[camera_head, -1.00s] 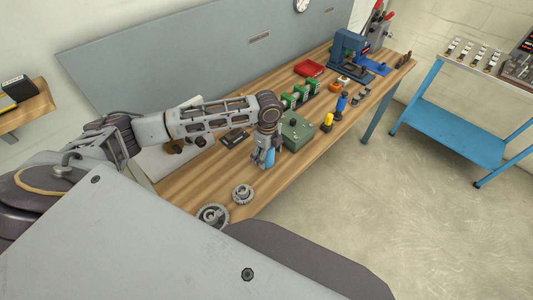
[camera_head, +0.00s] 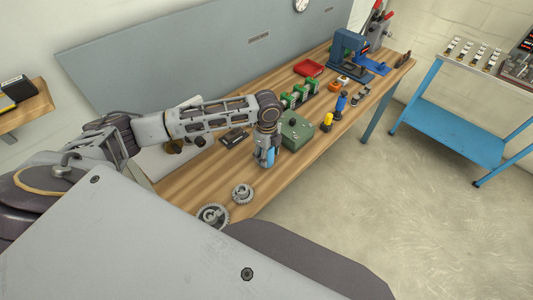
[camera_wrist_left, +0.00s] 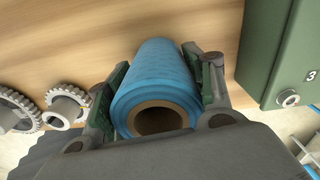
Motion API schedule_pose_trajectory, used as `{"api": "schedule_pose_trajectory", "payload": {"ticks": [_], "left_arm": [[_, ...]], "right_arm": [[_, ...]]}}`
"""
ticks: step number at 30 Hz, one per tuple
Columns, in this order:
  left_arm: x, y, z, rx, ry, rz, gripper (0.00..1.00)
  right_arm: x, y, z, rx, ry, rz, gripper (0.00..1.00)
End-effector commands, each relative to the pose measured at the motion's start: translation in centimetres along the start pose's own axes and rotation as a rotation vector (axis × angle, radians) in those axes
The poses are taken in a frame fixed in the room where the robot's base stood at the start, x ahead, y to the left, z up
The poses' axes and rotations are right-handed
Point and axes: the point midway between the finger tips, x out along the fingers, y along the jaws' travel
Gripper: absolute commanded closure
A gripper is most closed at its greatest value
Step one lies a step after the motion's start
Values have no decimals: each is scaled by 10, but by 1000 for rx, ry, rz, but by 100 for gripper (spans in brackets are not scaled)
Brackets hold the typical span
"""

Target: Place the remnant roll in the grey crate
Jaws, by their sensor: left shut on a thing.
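The remnant roll is a blue roll (camera_wrist_left: 158,84) with a brown hollow core, between the fingers of my left gripper in the left wrist view. My left gripper (camera_head: 267,160) points down over the front part of the wooden bench in the head view, shut on the roll. In the left wrist view its green-padded fingers press the roll from both sides. Its fingers hide part of the roll in the head view (camera_head: 270,157). I cannot tell whether the roll's lower end touches the bench. I cannot make out a grey crate. My right gripper is not in view.
A green box (camera_head: 297,132) stands close beside the gripper on the bench (camera_head: 205,178). Two gears (camera_head: 243,194) (camera_head: 212,216) lie nearer the front end. Yellow and blue tools, a red tray (camera_head: 308,68) and a blue press (camera_head: 347,55) are farther along. A blue trolley (camera_head: 455,135) stands apart.

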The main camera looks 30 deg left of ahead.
Motion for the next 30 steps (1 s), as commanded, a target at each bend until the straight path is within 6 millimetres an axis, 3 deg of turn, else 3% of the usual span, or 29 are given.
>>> {"api": "schedule_pose_trajectory", "payload": {"ticks": [8,24,30], "left_arm": [[-15,-1,0,0,0,-3,78],[-88,-1,0,0,1,-3,78],[-99,-1,0,0,1,-1,78]], "right_arm": [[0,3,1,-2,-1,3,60],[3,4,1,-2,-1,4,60],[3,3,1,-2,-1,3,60]]}}
